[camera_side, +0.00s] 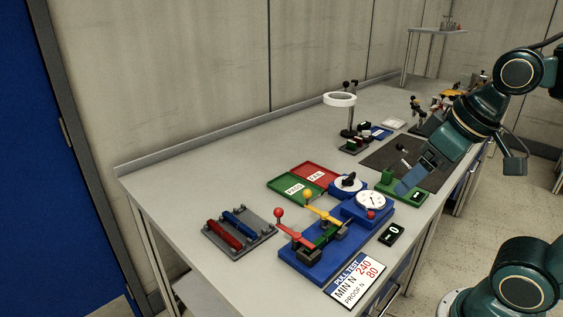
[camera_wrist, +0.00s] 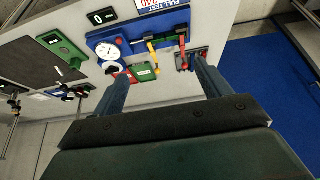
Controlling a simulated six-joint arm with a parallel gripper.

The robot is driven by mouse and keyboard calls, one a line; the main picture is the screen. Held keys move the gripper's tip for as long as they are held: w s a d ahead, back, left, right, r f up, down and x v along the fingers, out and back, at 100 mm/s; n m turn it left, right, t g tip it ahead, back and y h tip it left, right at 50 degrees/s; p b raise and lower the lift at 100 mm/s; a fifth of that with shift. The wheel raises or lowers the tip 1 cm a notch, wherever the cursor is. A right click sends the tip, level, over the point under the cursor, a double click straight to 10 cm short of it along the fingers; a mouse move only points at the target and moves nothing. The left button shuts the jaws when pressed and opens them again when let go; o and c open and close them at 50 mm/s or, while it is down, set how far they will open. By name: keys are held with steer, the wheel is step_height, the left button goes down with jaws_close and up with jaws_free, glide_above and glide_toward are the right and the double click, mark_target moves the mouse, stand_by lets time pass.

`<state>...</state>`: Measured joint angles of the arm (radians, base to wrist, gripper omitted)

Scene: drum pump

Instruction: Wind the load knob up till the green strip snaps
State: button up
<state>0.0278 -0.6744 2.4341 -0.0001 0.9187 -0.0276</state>
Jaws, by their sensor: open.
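The blue pull tester (camera_side: 318,262) stands on the bench. Its load knob (camera_side: 348,182), a white disc with a black grip, is at the back beside the round dial gauge (camera_side: 371,200). The green strip (camera_side: 320,238) lies between the clamps, partly hidden by the red lever (camera_side: 295,230) and yellow lever (camera_side: 325,212). It looks whole. My gripper (camera_side: 404,186) is open and empty, above the bench to the right of the gauge. In the wrist view my gripper (camera_wrist: 160,78) has its fingers wide apart; the knob (camera_wrist: 113,67) shows near the left finger.
A green PASS tray (camera_side: 283,192) and red FAIL tray (camera_side: 326,170) lie behind the tester. A grey rack (camera_side: 262,218) with red and blue strips is at left. A small display (camera_side: 392,234) reads 0. A card (camera_side: 355,280) lists 240 and 80. A ring lamp (camera_side: 340,99) stands behind.

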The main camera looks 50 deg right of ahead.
steer(key=shift+g+h, duration=0.3)
steer(key=shift+g, duration=0.4)
steer(key=w+d+r, duration=0.1)
steer(key=w, duration=0.1)
steer(key=w+d, duration=0.1)
steer(key=w, duration=0.2)
steer(key=w+d+r, duration=0.1)
steer(key=w, duration=0.1)
steer(key=shift+w+d+r, duration=0.2)
steer(key=shift+w+r, duration=0.05)
steer(key=shift+r, duration=0.05)
steer(key=g, duration=0.4)
glide_above(349, 179)
steer(key=w+d, duration=0.1)
step_height(349, 179, down, 11)
steer(key=shift+f, duration=0.1)
step_height(349, 179, down, 14)
steer(key=shift+r, duration=0.2)
